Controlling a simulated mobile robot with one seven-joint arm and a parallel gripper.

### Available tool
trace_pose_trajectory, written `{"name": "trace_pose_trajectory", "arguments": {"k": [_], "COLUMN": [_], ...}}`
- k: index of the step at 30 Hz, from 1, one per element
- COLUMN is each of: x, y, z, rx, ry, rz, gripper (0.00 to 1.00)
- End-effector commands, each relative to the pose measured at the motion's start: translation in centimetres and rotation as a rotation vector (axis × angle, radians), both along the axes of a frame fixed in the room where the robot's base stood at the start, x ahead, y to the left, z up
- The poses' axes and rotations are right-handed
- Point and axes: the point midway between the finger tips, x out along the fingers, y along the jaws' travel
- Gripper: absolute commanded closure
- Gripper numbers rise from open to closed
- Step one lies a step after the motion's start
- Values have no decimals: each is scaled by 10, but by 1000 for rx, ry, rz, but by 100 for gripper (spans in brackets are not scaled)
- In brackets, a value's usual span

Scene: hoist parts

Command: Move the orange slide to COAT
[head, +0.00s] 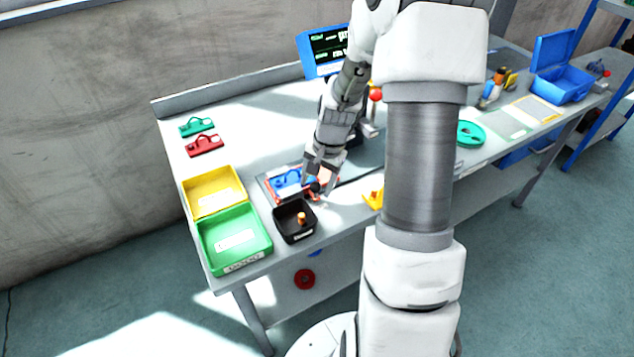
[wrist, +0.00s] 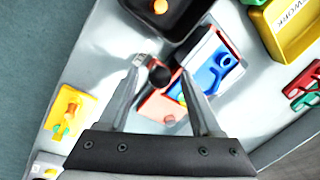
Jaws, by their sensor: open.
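The orange slide (wrist: 163,104) shows as a salmon-orange flat piece below and between my fingers in the wrist view. In the head view an orange part (head: 329,178) shows beside my gripper, partly hidden by it. A round black knob (wrist: 160,75) stands between my fingertips; I cannot tell for sure that it belongs to the slide. My gripper (head: 315,194) is open over the front of the fixture, and its spread fingers also show in the wrist view (wrist: 164,69). I cannot read a COAT mark in either view.
A blue part (head: 288,180) lies beside the slide. A black bin (head: 281,222) with an orange piece stands close in front. Green (head: 262,238) and yellow (head: 207,180) trays stand left. A yellow part (head: 374,199) lies right. Red and green parts lie at the back left.

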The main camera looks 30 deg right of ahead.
Motion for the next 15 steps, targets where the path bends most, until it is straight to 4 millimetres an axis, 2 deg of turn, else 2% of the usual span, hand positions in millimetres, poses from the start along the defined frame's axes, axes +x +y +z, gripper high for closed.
{"name": "trace_pose_trajectory", "arguments": {"k": [5,6,15], "x": [0,0,0], "y": [0,0,0], "z": [0,0,0], "rx": [0,0,0], "ry": [0,0,0], "rz": [0,0,0], "gripper": [34,38,92]}}
